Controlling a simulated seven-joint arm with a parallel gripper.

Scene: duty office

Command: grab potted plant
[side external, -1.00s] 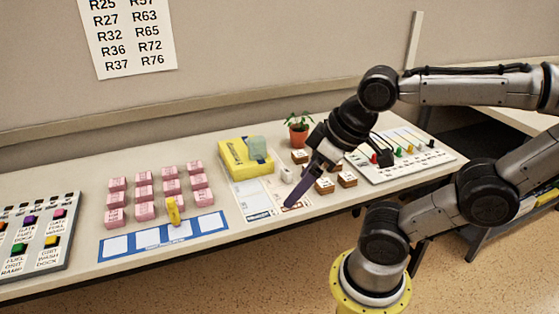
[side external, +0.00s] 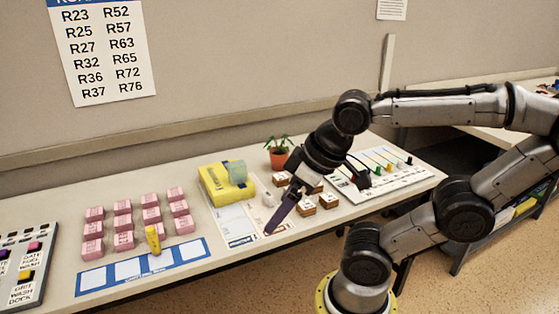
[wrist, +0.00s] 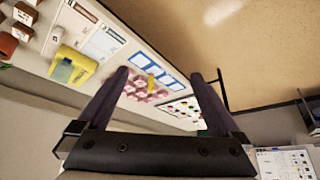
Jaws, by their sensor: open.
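The potted plant (side external: 278,152) stands upright on the table near the back wall, a small green plant in a terracotta pot. It is just behind and left of my arm in the side view. My gripper (side external: 268,232) hangs over the front part of the table, in front of the plant and apart from it. In the wrist view my gripper (wrist: 160,75) is open with nothing between its fingers. A reddish-brown round shape (wrist: 8,46) at the left edge of the wrist view may be the pot, cut off by the frame.
A yellow box (side external: 226,184) with a greenish block on top stands left of the plant. Small brown-and-white blocks (side external: 306,206) lie around my gripper. Pink blocks (side external: 137,220), a yellow upright piece (side external: 153,240) and a blue-edged strip (side external: 100,280) are further left. A slider panel (side external: 375,172) lies right.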

